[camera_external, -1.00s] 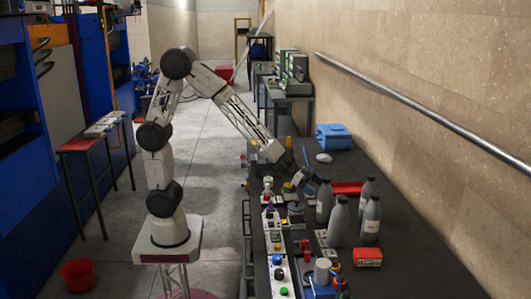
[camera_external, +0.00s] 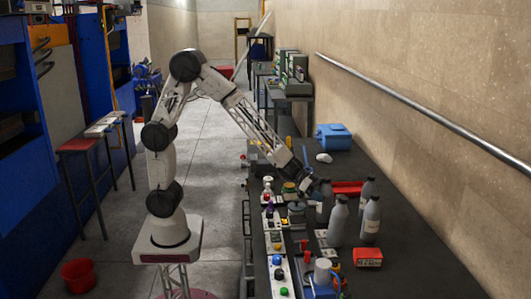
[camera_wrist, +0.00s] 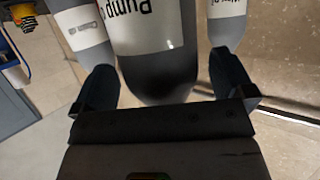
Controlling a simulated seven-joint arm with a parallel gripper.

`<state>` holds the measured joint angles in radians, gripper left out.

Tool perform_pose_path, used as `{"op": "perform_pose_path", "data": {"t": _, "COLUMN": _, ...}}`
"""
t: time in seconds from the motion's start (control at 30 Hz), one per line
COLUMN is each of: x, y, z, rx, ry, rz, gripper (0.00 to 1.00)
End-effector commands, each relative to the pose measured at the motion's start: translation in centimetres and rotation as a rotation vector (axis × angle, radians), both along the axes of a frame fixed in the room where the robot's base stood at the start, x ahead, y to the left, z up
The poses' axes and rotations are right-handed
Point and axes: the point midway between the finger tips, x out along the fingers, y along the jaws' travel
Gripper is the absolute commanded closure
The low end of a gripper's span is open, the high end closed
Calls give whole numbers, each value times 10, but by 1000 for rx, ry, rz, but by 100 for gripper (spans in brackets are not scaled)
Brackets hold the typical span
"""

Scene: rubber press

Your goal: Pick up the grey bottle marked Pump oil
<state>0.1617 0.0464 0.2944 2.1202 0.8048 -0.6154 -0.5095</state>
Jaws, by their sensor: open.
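The grey bottle marked Pump oil (camera_wrist: 160,68) is in the middle of the wrist view, its label upside down and cut off by the top edge. My gripper (camera_wrist: 166,85) is open, with one dark finger on each side of this bottle; I cannot tell whether either touches it. Labels cannot be read there.
Two more grey labelled bottles stand close by in the wrist view, left (camera_wrist: 82,35) and right (camera_wrist: 228,25). A red box (camera_external: 368,257) lies in front of the bottle group. A blue case (camera_external: 333,137) is farther back. Small colourful items line the bench's left side.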

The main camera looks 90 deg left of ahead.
Motion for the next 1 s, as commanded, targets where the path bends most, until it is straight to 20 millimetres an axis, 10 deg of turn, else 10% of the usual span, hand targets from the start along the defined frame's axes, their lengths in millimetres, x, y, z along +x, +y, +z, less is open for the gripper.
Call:
{"op": "perform_pose_path", "data": {"t": 0.77, "x": 10, "y": -7, "z": -5, "rx": 0, "ry": 0, "rz": 1, "gripper": 0}}
{"op": "perform_pose_path", "data": {"t": 1.0, "x": 10, "y": -7, "z": -5, "rx": 0, "ry": 0, "rz": 0, "gripper": 32}}
